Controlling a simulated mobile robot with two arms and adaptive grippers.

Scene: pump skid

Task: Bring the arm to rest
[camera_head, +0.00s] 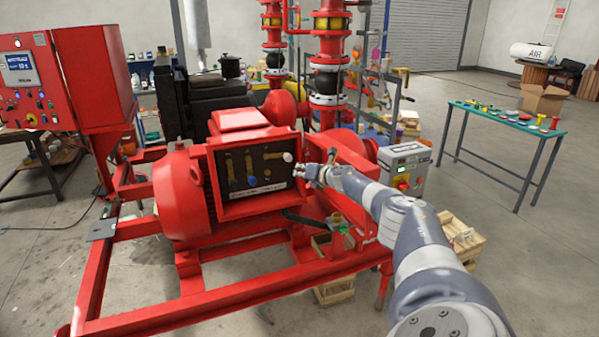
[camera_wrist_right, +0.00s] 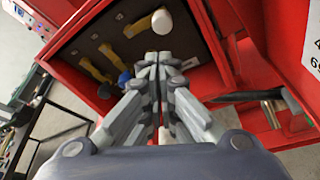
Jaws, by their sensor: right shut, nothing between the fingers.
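My right arm (camera_head: 425,250) reaches in from the lower right of the head view. Its gripper (camera_head: 318,168) is in front of the right end of a dark panel (camera_head: 240,170) set in a red box on the pump skid. In the right wrist view the gripper (camera_wrist_right: 160,62) is shut and empty, its fingertips together just below a white round knob (camera_wrist_right: 161,22). I cannot tell from these views whether the fingertips touch anything. The panel carries yellow levers (camera_wrist_right: 95,70) and a blue knob (camera_wrist_right: 124,79). My left gripper does not show.
The red skid frame (camera_head: 200,301) and motor (camera_head: 182,195) lie left of the arm. A grey control box (camera_head: 408,165) stands close right of the gripper. Wooden crates (camera_head: 462,238) sit on the floor below. Open floor separates them from the green-topped table (camera_head: 508,117).

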